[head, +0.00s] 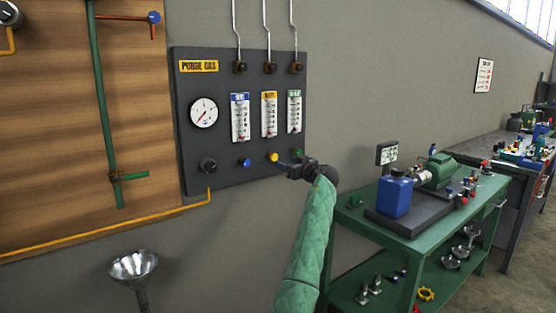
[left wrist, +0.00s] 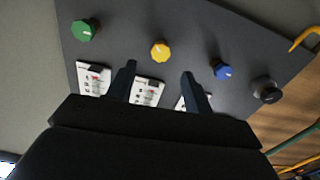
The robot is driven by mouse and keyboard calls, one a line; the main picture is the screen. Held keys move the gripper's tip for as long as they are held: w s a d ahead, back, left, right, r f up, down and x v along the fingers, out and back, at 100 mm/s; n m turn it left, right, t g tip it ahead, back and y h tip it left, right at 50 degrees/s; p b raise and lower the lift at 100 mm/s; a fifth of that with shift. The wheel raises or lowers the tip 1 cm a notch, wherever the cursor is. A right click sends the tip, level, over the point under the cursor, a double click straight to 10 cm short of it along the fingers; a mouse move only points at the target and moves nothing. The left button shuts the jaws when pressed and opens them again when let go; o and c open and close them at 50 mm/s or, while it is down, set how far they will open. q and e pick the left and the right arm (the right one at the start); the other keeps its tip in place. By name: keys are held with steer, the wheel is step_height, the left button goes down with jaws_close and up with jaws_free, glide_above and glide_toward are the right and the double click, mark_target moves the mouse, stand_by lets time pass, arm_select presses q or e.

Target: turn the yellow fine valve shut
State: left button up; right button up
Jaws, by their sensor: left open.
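The yellow fine valve (head: 273,157) is a small knob on the dark purge gas panel (head: 225,125), below the flow meter with the yellow label. In the left wrist view the yellow valve (left wrist: 160,50) has a pale pointer mark and lies ahead of the gap between my fingers. My left gripper (head: 284,165) is just right of and below the yellow valve in the head view. Its two fingers (left wrist: 158,75) are apart with nothing between them, and they do not appear to touch the knob. My right gripper is not in view.
A blue knob (head: 245,162) and a green knob (head: 297,153) flank the yellow one. A black knob (head: 208,165) is farther left, under the gauge (head: 204,113). A green cart (head: 425,218) with a pump stands at right. A metal funnel (head: 133,267) is at lower left.

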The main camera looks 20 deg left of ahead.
mark_target(275, 158)
arm_select(q)
steer(key=p+x, duration=0.1)
steer(key=x, duration=0.4)
steer(key=shift+a, duration=0.1)
steer(key=shift+x, duration=0.95)
steer(key=shift+f, duration=0.1)
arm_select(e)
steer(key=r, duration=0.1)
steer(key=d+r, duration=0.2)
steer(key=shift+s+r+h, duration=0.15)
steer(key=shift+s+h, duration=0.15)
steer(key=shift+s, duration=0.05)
arm_select(q)
steer(key=c, duration=1)
